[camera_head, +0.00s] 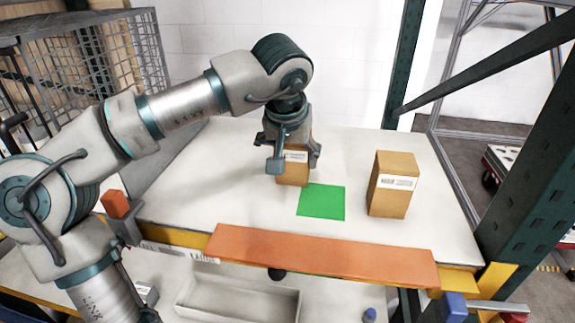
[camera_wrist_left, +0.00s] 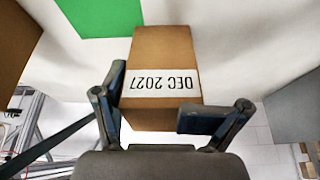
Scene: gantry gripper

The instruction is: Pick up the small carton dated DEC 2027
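The small brown carton (camera_head: 292,172) stands on the white table just behind and left of a green square (camera_head: 321,202). In the left wrist view the carton (camera_wrist_left: 160,52) carries a white label reading DEC 2027, upside down. My left gripper (camera_head: 292,158) is over the carton, pointing down, with a finger on either side of it. In the left wrist view the gripper (camera_wrist_left: 163,112) looks open around the carton. One finger covers part of the carton's lower right; whether the fingers touch it is unclear. My right gripper is not in view.
A taller brown carton (camera_head: 393,185) with a white label stands right of the green square. An orange beam (camera_head: 322,258) runs along the table's front edge. Dark green rack posts stand at the right, a wire cage (camera_head: 90,60) at the back left.

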